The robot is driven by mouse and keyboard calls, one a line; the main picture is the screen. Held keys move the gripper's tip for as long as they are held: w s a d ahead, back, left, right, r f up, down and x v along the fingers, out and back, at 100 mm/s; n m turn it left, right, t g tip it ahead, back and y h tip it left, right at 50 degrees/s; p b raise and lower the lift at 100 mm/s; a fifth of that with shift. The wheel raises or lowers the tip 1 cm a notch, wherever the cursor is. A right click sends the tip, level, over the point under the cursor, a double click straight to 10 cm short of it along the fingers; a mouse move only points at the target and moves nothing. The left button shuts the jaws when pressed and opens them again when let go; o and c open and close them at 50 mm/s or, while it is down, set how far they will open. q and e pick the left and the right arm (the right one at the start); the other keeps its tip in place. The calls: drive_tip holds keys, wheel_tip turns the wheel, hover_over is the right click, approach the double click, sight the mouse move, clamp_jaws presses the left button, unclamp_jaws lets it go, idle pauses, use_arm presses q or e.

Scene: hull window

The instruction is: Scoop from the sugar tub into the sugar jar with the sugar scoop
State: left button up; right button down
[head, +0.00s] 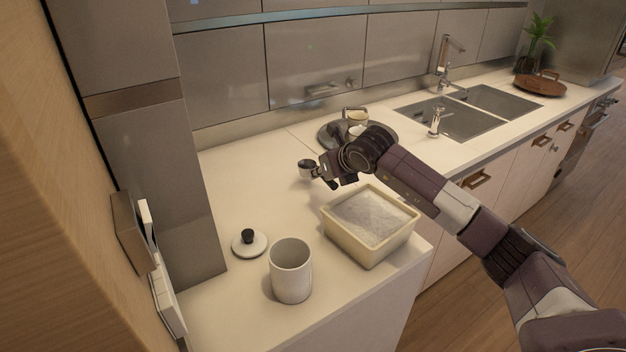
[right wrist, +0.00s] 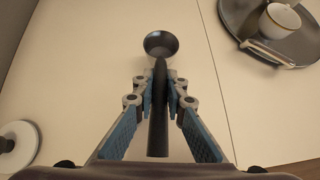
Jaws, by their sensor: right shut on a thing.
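The sugar tub (head: 341,234) is a cream square tub full of white sugar, near the counter's front edge in the head view. The sugar jar (head: 291,275) is a white open cylinder to its left. My right gripper (head: 324,174) is behind the tub, above the counter. It is shut on the dark handle of the sugar scoop (head: 307,168). In the right wrist view the scoop's round bowl (right wrist: 161,45) points away from the fingers and looks empty. My left gripper is in neither view.
A lid (head: 249,242) with a black knob lies left of the jar; it also shows in the right wrist view (right wrist: 19,143). A round dark tray (head: 330,133) with cups stands behind my right arm. The sink (head: 452,120) is at the right. The counter left of the scoop is clear.

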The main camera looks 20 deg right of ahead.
drive_tip(key=shift+r, duration=0.1)
drive_tip(key=shift+r+p, duration=1.2)
drive_tip(key=shift+r, duration=1.75)
